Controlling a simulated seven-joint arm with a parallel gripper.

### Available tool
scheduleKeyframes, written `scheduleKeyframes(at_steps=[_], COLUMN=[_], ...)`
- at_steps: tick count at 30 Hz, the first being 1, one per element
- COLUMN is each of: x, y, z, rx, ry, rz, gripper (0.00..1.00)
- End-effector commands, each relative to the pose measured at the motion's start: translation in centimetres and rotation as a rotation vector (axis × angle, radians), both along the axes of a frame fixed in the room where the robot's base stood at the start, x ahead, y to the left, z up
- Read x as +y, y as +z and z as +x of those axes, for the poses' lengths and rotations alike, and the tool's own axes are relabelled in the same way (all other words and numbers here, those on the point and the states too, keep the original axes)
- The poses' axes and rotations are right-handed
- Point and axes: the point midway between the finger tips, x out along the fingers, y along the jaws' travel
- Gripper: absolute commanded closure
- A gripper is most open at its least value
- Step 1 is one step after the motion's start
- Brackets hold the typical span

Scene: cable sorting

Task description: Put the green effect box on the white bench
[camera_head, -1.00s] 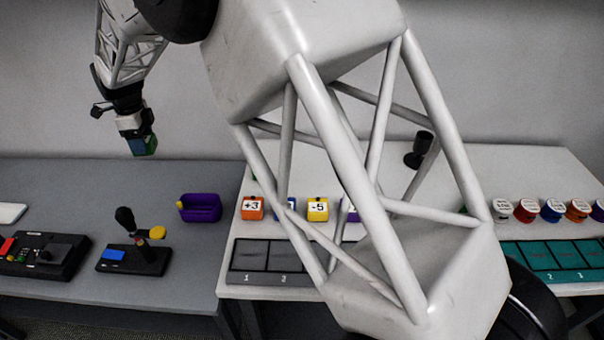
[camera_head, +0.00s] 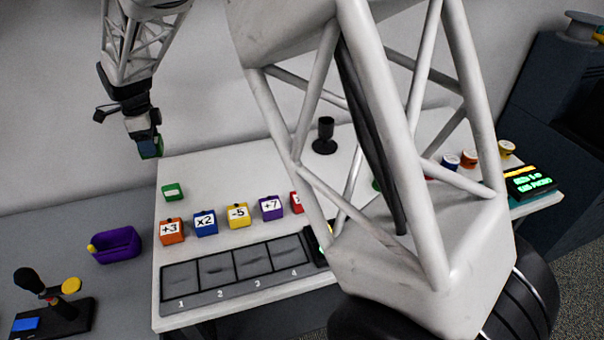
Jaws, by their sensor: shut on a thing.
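My gripper (camera_head: 147,143) is shut on a small green box (camera_head: 151,151). It shows in the head view at the upper left, held in the air by the back left corner of the white bench (camera_head: 235,270). Part of the box is hidden by the fingers, and I cannot see any marking on it. Another green block (camera_head: 173,192) with a pale label sits on the white bench near its left edge, below and right of my gripper in the picture.
Labelled boxes stand in a row: orange (camera_head: 172,232), blue (camera_head: 206,223), yellow (camera_head: 238,216), purple (camera_head: 271,208). A numbered tray (camera_head: 172,319) lies in front. A black cup (camera_head: 325,136) stands behind. A purple bin (camera_head: 117,245) and joystick (camera_head: 56,312) are on the grey bench. My arm hides the bench's middle.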

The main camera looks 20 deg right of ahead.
Motion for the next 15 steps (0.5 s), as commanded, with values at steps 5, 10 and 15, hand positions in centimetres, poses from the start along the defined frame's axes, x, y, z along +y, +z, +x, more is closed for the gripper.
scheduleKeyframes(at_steps=[5,10,15], x=[-5.3,-10.0,-14.6], y=[0.1,0.2,0.2], z=[0.2,-0.1,-0.7], rx=[-0.001,-0.001,-0.001], ry=[-0.038,-0.07,-0.102], rz=[0.001,0.001,0.001], gripper=[0.66,0.66,0.66])
